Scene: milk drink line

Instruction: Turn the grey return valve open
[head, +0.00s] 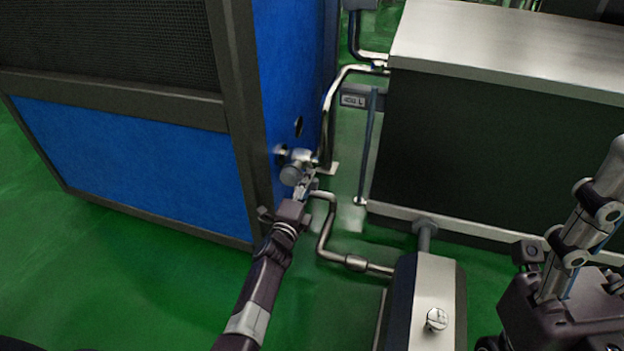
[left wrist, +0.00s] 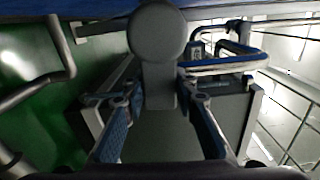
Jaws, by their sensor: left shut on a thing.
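The grey return valve (head: 291,174) sits low on the side of the blue cabinet, where metal pipes meet. In the left wrist view its round grey hub (left wrist: 157,45) faces me, and a flat grey lever (left wrist: 158,92) runs down from it between my fingers. My left gripper (head: 306,185) reaches the valve from below and is shut on the lever. In the left wrist view the fingers of my left gripper (left wrist: 160,115) stand on both sides of the lever. The fingers partly hide the lever in the head view. My right gripper is not in view; only links of that arm show.
The blue cabinet (head: 140,165) stands close on the left. A dark tank with a steel top (head: 500,45) stands at right. A bent pipe (head: 325,235) runs below the valve to a steel box (head: 437,290). Green floor (head: 150,280) is free at lower left.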

